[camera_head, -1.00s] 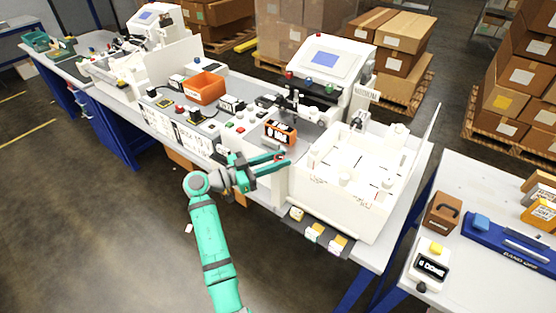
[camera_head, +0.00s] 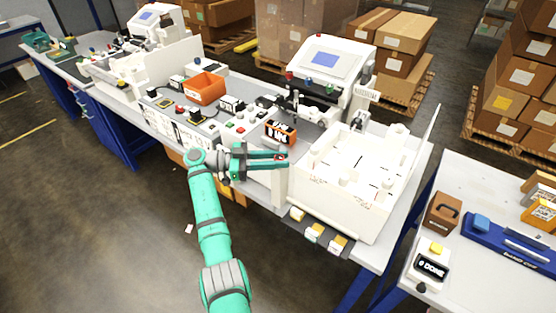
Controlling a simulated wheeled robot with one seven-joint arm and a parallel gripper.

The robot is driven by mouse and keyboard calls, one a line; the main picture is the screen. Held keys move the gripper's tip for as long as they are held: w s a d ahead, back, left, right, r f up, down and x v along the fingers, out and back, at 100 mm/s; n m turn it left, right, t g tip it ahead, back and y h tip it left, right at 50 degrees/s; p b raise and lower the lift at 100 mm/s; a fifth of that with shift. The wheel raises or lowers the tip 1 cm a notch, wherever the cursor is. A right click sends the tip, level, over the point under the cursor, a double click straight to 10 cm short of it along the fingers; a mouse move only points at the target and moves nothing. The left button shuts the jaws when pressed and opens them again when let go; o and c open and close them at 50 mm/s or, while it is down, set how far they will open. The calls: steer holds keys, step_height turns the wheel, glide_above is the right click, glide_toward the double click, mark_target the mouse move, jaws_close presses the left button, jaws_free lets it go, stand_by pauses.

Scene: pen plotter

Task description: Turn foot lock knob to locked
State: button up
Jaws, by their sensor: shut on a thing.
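My gripper (camera_head: 284,158) is at the front side of the white plotter machine (camera_head: 335,195), just below the orange and black labelled block (camera_head: 281,132). Its teal fingers point to the right and are close together on a small red part (camera_head: 281,157) at their tips. This red part looks like the foot lock knob, but it is small and mostly hidden by the fingers. I cannot read which way the knob is turned.
A white screen console (camera_head: 332,62) stands behind the machine. An orange bin (camera_head: 205,88) and small devices sit on the bench to the left. Open floor lies at the lower left.

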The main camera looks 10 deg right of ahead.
steer(key=shift+s+d+f, duration=0.1)
steer(key=shift+d+f, duration=0.05)
steer(key=o, duration=1)
steer(key=shift+o, duration=0.2)
steer(key=shift+a, duration=0.55)
steer(key=w+a, duration=0.2)
steer(key=a, duration=0.7)
steer(key=shift+a, duration=0.35)
